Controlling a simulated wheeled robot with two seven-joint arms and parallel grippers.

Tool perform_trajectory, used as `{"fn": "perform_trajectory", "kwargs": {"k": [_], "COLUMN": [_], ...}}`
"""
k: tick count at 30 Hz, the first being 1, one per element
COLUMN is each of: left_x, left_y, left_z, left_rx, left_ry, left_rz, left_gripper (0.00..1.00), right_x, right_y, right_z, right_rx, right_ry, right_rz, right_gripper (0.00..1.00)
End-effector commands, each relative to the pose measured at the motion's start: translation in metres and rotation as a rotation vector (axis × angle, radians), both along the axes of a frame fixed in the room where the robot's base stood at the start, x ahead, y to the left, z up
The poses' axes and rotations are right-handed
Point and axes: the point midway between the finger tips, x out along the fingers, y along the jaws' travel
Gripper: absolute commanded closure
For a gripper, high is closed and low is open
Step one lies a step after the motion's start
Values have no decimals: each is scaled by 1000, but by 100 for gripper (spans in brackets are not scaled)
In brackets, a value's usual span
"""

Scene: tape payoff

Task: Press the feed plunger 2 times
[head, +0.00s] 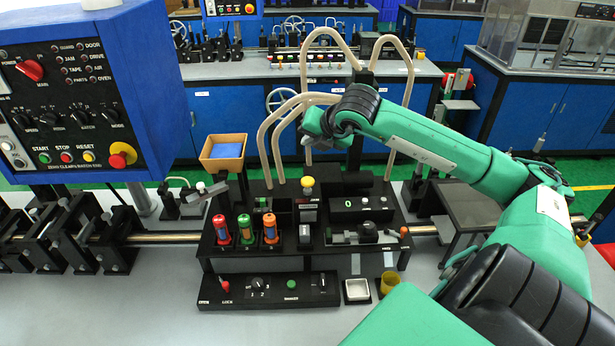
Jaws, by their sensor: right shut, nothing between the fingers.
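A yellow-capped post (307,186) stands upright on the black machine in the middle of the head view; it looks like the feed plunger, though I cannot read a label that confirms it. My right gripper (308,157) points down above the yellow cap, with a small gap showing between them. It is shut and empty; the wrist and arm hide part of the tubes behind. A black box with a green display (350,204) reading what looks like 0 sits right of the post. My left gripper is not in view.
Beige curved tubes (262,140) rise close around my right gripper. Red (221,229), green and orange cylinders stand in front of the post. An orange bin (223,152) is at left. A blue control panel (80,90) fills the upper left. A white tray (357,290) lies in front.

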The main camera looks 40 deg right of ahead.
Motion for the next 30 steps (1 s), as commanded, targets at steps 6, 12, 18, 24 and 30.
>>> {"fn": "perform_trajectory", "kwargs": {"k": [6,12,18,24,30], "left_x": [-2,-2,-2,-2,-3], "left_y": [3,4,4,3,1], "left_z": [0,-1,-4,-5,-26], "left_rx": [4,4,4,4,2], "left_ry": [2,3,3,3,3], "left_rz": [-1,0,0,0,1], "left_gripper": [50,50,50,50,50], "right_x": [0,0,-1,-1,0], "right_y": [-1,-1,-1,-1,-1], "right_z": [0,-3,-24,-53,-80], "right_rx": [-3,-2,-1,-2,-1], "right_ry": [2,2,5,4,2], "right_rz": [-5,-3,-2,-2,-2], "right_gripper": [100,100,100,100,100]}}
